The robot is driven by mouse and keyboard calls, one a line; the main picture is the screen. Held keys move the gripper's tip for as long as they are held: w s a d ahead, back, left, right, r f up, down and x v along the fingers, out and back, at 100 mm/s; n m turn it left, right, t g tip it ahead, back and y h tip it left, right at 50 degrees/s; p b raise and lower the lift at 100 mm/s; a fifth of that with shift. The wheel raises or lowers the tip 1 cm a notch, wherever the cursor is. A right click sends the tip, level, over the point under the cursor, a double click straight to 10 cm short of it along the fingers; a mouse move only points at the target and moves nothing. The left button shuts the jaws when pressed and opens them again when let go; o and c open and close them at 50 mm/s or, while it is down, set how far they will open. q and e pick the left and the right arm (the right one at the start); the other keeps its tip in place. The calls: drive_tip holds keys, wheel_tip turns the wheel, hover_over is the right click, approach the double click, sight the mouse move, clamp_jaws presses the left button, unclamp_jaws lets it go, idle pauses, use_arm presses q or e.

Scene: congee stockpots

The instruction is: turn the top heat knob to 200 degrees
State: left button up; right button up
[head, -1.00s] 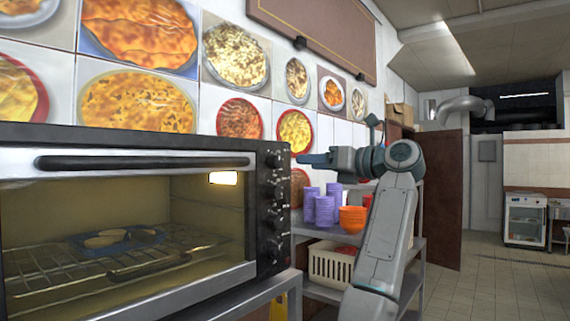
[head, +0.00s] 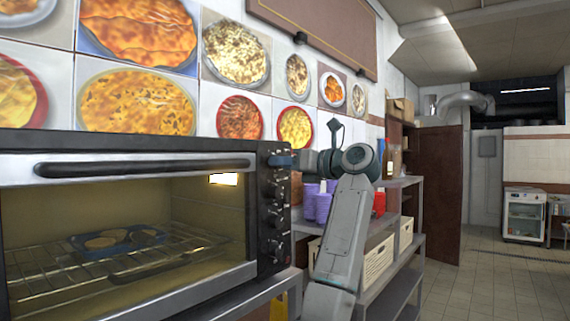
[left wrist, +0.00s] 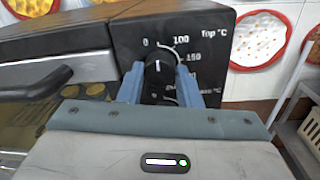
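The top heat knob (left wrist: 158,75) is a black dial with a white pointer mark on the oven's dark control panel (left wrist: 219,50). Its pointer aims roughly upward, between the printed 0 and 100. My left gripper (left wrist: 161,72) has its two blue fingers on either side of the knob, with little or no gap visible; I cannot tell if they press on it. In the head view the left gripper (head: 283,160) is at the upper part of the panel, its fingertips over the top knob. My right gripper is not in view.
The toaster oven (head: 120,164) fills the left, with a blue tray (head: 118,240) inside. More knobs (head: 276,220) sit below the top one. A shelf with purple bowls (head: 318,207) and a cream basket (head: 378,262) stands behind my arm. Floor at right is clear.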

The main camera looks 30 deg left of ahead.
use_arm(q)
drive_tip(key=c, duration=0.3)
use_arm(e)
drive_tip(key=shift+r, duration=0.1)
use_arm(q)
drive_tip(key=shift+s+m+t+p, duration=0.1)
drive_tip(key=shift+m+t+p, duration=0.3)
drive_tip(key=shift+m+p, duration=4.15)
drive_tip(key=shift+s+m+t+p, duration=0.1)
drive_tip(key=shift+m+t+p, duration=0.75)
drive_tip(key=shift+m, duration=6.9)
use_arm(e)
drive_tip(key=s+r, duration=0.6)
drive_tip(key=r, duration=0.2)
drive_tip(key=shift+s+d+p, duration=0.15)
drive_tip(key=shift+p, duration=0.3)
use_arm(q)
drive_tip(key=shift+g, duration=0.45)
